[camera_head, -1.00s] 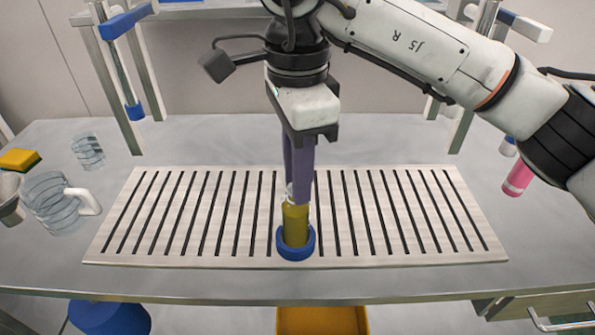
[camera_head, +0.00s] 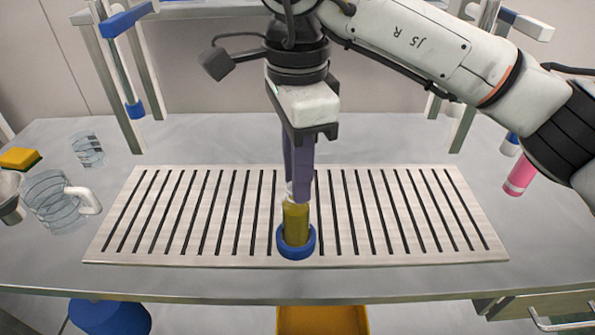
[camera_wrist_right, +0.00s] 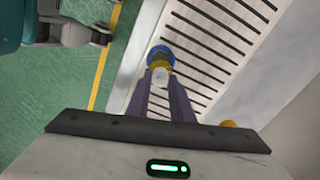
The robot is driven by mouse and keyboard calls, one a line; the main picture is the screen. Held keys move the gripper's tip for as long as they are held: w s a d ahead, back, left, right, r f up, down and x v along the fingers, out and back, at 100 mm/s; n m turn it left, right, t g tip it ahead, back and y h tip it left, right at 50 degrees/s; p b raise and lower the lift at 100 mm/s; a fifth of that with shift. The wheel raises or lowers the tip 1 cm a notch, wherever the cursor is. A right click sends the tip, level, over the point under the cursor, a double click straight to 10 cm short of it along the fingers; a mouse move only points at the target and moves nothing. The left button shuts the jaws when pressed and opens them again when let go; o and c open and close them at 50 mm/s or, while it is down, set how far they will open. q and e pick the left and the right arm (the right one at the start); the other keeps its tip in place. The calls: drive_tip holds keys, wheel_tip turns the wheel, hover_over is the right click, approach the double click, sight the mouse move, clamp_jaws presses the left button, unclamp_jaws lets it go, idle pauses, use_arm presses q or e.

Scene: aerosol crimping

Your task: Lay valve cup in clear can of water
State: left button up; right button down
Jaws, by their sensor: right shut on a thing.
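A can with yellow-olive contents (camera_head: 295,226) stands upright in a blue ring holder (camera_head: 296,250) on the slatted board. My right gripper (camera_head: 298,197) points straight down over the can. It is shut on a small whitish piece, likely the valve cup (camera_wrist_right: 160,75), at the can's mouth. The fingers partly hide this piece, and I cannot tell whether it touches the rim. In the right wrist view, the yellow can top (camera_wrist_right: 160,64) and blue ring (camera_wrist_right: 158,50) show just beyond the fingertips.
The pale slatted board (camera_head: 400,255) is otherwise bare. A clear jug (camera_head: 55,205), a clear beaker (camera_head: 88,150) and a yellow sponge (camera_head: 18,160) stand at left. A pink bottle (camera_head: 519,176) is at right. Metal frame posts rise at the back.

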idle(0.4)
drive_tip(key=c, duration=0.9)
unclamp_jaws()
drive_tip(key=shift+r+p, duration=2.45)
drive_tip(key=shift+r, duration=1.05)
